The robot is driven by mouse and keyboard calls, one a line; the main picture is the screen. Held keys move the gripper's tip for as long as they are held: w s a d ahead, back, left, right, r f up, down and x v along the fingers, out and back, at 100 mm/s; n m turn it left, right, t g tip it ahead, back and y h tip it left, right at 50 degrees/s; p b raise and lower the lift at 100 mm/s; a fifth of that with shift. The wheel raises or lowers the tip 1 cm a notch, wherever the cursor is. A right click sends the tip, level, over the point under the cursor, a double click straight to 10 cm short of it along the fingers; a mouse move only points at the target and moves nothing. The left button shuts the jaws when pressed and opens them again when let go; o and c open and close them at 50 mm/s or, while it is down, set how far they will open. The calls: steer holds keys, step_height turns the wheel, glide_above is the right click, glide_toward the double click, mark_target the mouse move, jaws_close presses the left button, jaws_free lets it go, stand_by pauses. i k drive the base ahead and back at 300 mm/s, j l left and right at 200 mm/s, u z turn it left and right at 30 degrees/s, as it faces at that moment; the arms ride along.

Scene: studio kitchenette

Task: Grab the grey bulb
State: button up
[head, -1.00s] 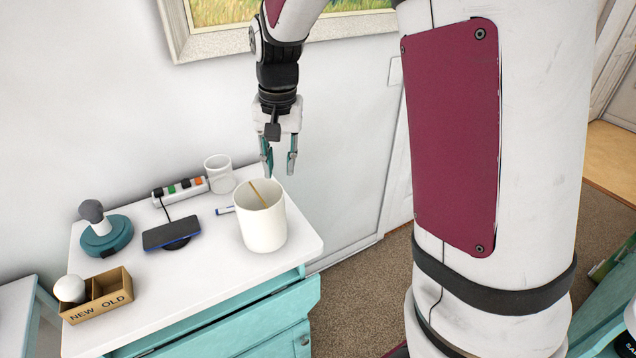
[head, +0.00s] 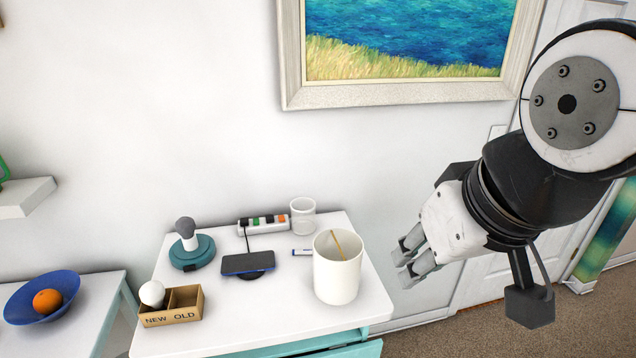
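The grey bulb (head: 185,226) stands upright in a round teal base (head: 192,253), at the back left of the white-topped cabinet. My gripper (head: 408,262) is to the right of the cabinet's white mug, well away from the bulb. Its fingers look apart with nothing between them. A white bulb (head: 152,293) sits in the NEW side of a cardboard box (head: 172,318) at the front left. The OLD compartment looks empty.
A large white mug (head: 337,278) with a stick in it stands between my gripper and the bulb. A phone on a dark stand (head: 248,263), a power strip (head: 264,224), a glass (head: 302,216) and a marker (head: 302,252) lie nearby. A blue bowl (head: 22,313) holds an orange.

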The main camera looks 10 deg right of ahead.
mark_target(186, 227)
steer(key=i+j+u, duration=0.4)
steer(key=j, duration=0.15)
steer(key=i+j+u, duration=0.35)
steer(key=j, duration=0.15)
steer(key=k+j, duration=0.05)
steer(key=k, duration=0.05)
